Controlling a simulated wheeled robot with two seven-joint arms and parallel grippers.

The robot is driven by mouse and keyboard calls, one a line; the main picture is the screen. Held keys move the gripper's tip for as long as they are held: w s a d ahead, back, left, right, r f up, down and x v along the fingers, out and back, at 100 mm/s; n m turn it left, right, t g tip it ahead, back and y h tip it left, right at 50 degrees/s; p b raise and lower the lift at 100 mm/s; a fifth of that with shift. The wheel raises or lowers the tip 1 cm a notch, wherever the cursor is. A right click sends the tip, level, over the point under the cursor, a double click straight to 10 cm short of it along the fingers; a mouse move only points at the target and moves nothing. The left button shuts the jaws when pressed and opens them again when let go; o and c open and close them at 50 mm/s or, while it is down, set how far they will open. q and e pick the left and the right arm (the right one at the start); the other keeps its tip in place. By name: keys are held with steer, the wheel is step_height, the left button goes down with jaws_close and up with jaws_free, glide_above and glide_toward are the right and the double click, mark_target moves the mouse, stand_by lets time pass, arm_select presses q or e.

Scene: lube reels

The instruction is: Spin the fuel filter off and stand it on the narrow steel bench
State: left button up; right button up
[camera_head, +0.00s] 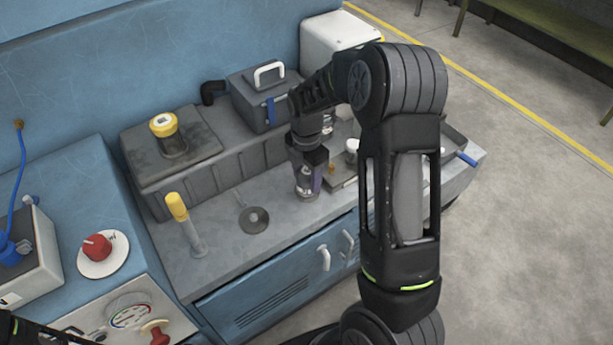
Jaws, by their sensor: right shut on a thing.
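My right gripper (308,172) points down over the grey steel bench (225,262). It is shut on a small silvery cylinder with a dark purple side, which looks like the fuel filter (307,187). The cylinder looks upright, with its lower end close to the bench top; I cannot tell whether it touches. The fingers and wrist hide its upper part. My left gripper is out of view; only a dark piece of my left arm shows at the bottom left corner.
A yellow-topped post (185,222) and a flat dark disc (254,220) are left of the gripper. A yellow-capped canister (167,135) stands on the raised ledge, beside a grey toolbox (265,98). Bare bench lies around the disc.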

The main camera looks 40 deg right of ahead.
steer(key=shift+f+n, duration=0.1)
steer(key=shift+n, duration=1.9)
steer(key=shift+s+n, duration=0.1)
steer(key=shift+n, duration=0.5)
steer(key=n, duration=0.4)
